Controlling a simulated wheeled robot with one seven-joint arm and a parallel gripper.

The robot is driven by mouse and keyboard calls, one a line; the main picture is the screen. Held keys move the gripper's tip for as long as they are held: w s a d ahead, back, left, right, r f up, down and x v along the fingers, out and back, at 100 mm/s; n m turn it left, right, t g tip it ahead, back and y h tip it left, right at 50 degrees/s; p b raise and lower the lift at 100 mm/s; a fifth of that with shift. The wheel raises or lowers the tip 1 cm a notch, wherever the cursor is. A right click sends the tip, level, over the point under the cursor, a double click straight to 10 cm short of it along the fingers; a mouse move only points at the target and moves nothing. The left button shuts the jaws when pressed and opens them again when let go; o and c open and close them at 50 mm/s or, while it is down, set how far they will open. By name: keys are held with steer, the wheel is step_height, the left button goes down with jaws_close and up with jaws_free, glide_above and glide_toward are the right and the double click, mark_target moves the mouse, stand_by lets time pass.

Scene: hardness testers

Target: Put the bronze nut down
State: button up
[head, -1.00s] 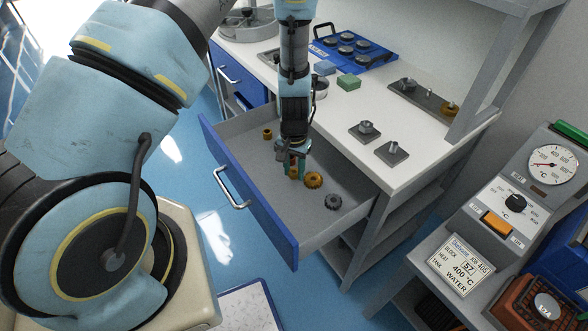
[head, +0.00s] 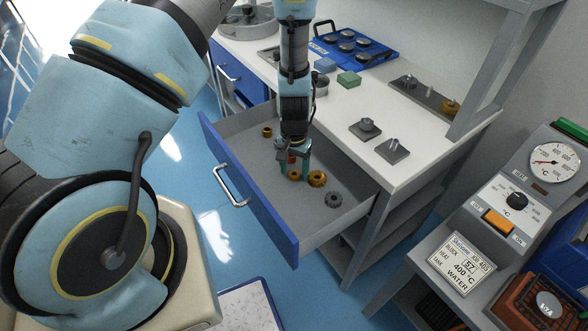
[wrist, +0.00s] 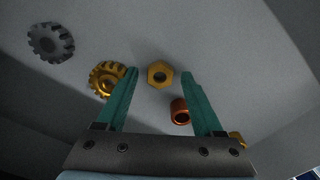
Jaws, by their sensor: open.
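The bronze nut (wrist: 159,74) is a hexagonal ring lying flat on the floor of the open drawer (head: 240,165). In the head view the nut (head: 294,176) shows low between my fingers. My gripper (head: 295,174) is open and points down into the drawer. In the wrist view the green fingers of my gripper (wrist: 160,75) stand on either side of the nut, with a gap to each side. A copper-coloured bushing (wrist: 180,110) also lies between the fingers, nearer the palm.
A bronze gear (wrist: 106,77) lies right beside the left finger in the wrist view. A grey gear (head: 333,200) lies farther off. A small brass piece (head: 267,132) lies towards the drawer's far left. Drawer walls surround my gripper; the counter (head: 420,130) is behind.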

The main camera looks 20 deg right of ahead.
steer(key=shift+r+p, duration=0.35)
steer(key=shift+r, duration=0.35)
step_height(320, 180, up, 12)
steer(key=b, duration=0.2)
steer(key=w+a+r+n, duration=0.2)
steer(key=a+r, duration=0.3)
steer(key=a, duration=0.3)
steer(key=w+a+r+n, duration=0.3)
steer(key=a+r, duration=0.2)
steer(key=a, duration=0.3)
steer(key=s+a+r+n, duration=0.1)
steer(key=s+a+r, duration=0.1)
steer(key=a, duration=0.5)
steer(key=s+a+r+n+t, duration=0.1)
steer(key=a+r+n, duration=0.1)
steer(key=a, duration=0.4)
steer(key=shift+s+a+r+n+t, duration=0.3)
steer(key=shift+s+a+r, duration=0.05)
steer(key=shift+r, duration=0.35)
